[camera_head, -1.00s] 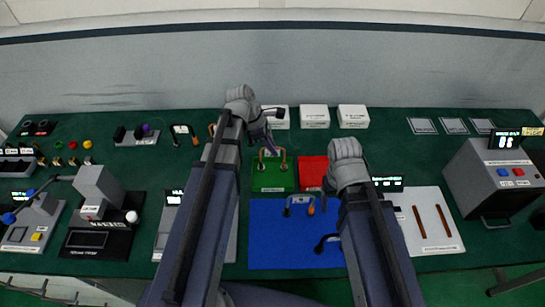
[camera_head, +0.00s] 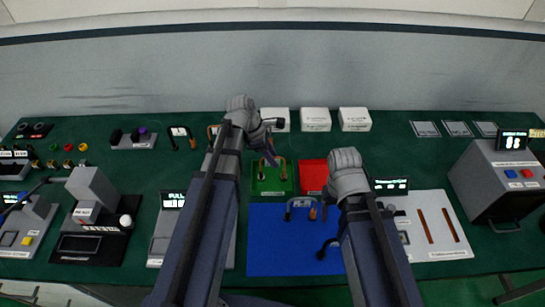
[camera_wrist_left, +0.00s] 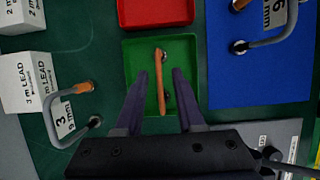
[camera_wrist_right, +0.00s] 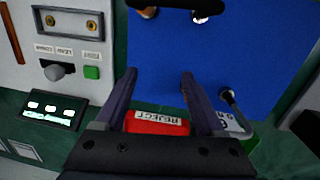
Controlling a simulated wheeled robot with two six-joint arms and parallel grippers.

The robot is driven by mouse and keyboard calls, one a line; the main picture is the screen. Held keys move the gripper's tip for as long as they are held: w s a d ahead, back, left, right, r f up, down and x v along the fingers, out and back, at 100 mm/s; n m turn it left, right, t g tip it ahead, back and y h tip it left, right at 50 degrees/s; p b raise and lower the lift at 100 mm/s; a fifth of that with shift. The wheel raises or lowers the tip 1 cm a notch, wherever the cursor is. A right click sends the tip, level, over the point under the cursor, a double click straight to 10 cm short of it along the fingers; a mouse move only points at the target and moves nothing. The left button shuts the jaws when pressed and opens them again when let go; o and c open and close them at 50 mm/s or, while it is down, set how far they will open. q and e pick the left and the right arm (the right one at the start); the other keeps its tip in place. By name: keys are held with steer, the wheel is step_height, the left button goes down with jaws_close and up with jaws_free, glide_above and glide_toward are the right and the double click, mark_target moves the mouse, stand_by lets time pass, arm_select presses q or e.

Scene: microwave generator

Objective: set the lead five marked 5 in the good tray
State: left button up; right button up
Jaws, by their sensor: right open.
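A U-shaped lead (camera_wrist_left: 158,85) with an orange end lies in the green tray (camera_wrist_left: 186,48); its number is not legible. The same green tray shows in the head view (camera_head: 261,189). My left gripper (camera_wrist_left: 159,74) is over the tray, with its fingers apart on either side of the lead and gaps to both. In the head view it hides part of the tray. My right gripper (camera_wrist_right: 158,78) is open and empty, above the blue mat (camera_wrist_right: 168,50) near the red tray labelled REJECT (camera_wrist_right: 145,127).
Other leads lie on the blue mat (camera_head: 270,250) and beside the tray, one marked 3 (camera_wrist_left: 72,115). White lead boxes (camera_head: 316,120) stand behind. A tester panel (camera_head: 436,225) is at the right. A grey machine with a display (camera_head: 490,180) stands further right.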

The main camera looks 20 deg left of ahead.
stand_by(0.3)
arm_select(q)
steer(key=shift+p+v, duration=0.9)
steer(key=p+v, duration=1)
steer(key=v, duration=0.1)
steer(key=s+d+m+y, duration=0.2)
steer(key=s+d+m, duration=0.2)
steer(key=m, duration=0.4)
steer(key=s+d+f+m+g+y, duration=0.1)
steer(key=s+d+m, duration=0.3)
steer(key=d+m, duration=0.2)
steer(key=s+d+f+m+y, duration=0.1)
steer(key=s+d+m, duration=0.4)
steer(key=m, duration=0.6)
steer(key=shift+d+y, duration=0.15)
steer(key=shift+y, duration=0.65)
